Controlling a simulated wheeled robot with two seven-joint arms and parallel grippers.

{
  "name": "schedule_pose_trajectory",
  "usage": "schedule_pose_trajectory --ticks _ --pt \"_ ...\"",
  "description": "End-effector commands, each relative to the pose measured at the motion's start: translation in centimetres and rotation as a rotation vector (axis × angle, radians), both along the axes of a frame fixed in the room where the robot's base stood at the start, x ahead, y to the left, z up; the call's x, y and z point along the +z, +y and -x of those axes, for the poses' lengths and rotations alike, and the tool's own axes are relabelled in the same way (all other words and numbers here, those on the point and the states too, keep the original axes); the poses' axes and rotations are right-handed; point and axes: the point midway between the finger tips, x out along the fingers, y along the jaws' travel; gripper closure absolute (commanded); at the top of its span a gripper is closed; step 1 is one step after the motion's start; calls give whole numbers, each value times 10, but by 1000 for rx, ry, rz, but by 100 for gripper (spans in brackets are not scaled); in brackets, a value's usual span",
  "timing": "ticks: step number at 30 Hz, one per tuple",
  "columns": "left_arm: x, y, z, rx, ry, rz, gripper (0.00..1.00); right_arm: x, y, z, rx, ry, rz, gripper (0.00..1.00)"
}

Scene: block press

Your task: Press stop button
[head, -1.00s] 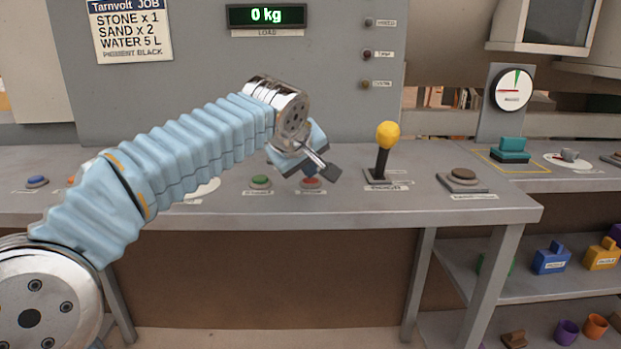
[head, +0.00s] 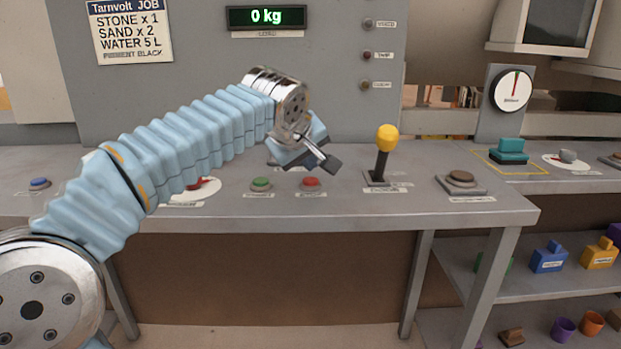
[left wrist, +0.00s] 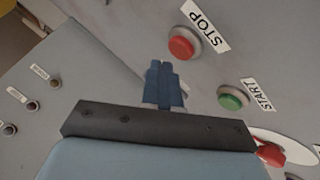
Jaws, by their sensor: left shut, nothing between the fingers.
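The red stop button (head: 310,183) sits on the grey bench, to the right of the green start button (head: 261,184). In the left wrist view the red button (left wrist: 181,46) stands beside a label reading STOP, and the green button (left wrist: 231,98) beside a label reading START. My left gripper (head: 331,164) is shut and empty. It is above and slightly behind the red button, apart from it. In the left wrist view its shut fingertips (left wrist: 163,70) are just beside the red button. My right gripper is not in view.
A yellow-knobbed lever (head: 386,138) stands to the right of the red button, with a brown button (head: 461,177) beyond it. A blue button (head: 39,183) is at the far left. A display (head: 267,16) on the grey panel reads 0 kg.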

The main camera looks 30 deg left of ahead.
Motion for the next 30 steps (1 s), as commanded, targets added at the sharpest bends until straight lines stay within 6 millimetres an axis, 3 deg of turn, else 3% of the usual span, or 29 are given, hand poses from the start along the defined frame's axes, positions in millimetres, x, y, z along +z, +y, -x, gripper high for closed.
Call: schedule_pose_trajectory --ticks 13,30 --pt "46 0 0 -1 -1 0 100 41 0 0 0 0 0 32" --pt "47 0 0 0 0 0 100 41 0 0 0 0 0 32"
